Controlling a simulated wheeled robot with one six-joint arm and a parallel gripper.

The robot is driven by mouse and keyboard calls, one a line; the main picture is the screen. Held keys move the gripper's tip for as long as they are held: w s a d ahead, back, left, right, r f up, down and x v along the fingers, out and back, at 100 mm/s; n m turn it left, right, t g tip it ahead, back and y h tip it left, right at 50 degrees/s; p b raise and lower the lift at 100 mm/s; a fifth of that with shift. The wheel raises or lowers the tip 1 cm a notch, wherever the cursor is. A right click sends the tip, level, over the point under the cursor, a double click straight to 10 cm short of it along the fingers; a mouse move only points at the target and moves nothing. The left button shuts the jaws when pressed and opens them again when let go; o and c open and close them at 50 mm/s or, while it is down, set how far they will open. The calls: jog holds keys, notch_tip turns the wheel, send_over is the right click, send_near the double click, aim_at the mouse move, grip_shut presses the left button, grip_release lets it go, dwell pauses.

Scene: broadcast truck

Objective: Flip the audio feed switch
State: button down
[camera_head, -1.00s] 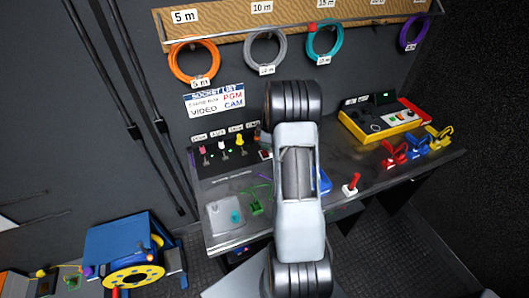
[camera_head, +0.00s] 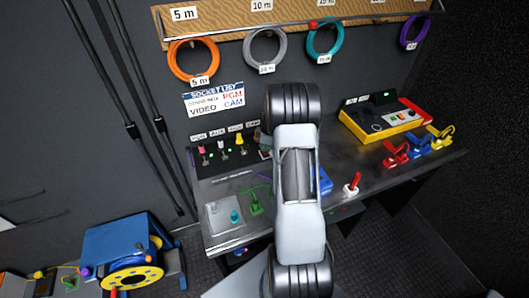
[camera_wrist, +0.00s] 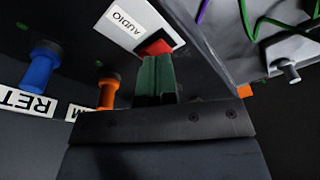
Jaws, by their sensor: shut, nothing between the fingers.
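In the wrist view a white plate marked AUDIO (camera_wrist: 138,27) sits on a dark panel. A red piece (camera_wrist: 157,47), which looks like the audio switch, shows at the plate's lower edge. My gripper (camera_wrist: 156,62) is shut and empty, with its green fingertips right at the red piece. I cannot tell whether they touch it. The fingers hide most of the red piece, so its position is unclear. In the head view my own arm covers the gripper and the switch.
Beside the fingers are an orange knob (camera_wrist: 108,92) and a blue knob (camera_wrist: 41,68) with a RET label (camera_wrist: 25,102). A grey metal part (camera_wrist: 280,50) with green cable is at right. The desk (camera_head: 345,205) holds a yellow-red console (camera_head: 390,120) and coloured plugs.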

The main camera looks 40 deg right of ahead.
jog(key=shift+f+b, duration=0.6)
jog(key=shift+f, duration=0.2)
jog(key=shift+r, duration=0.1)
jog(key=shift+r+p, duration=1.75)
jog(key=shift+r, duration=1.75)
jog(key=shift+f, duration=0.1)
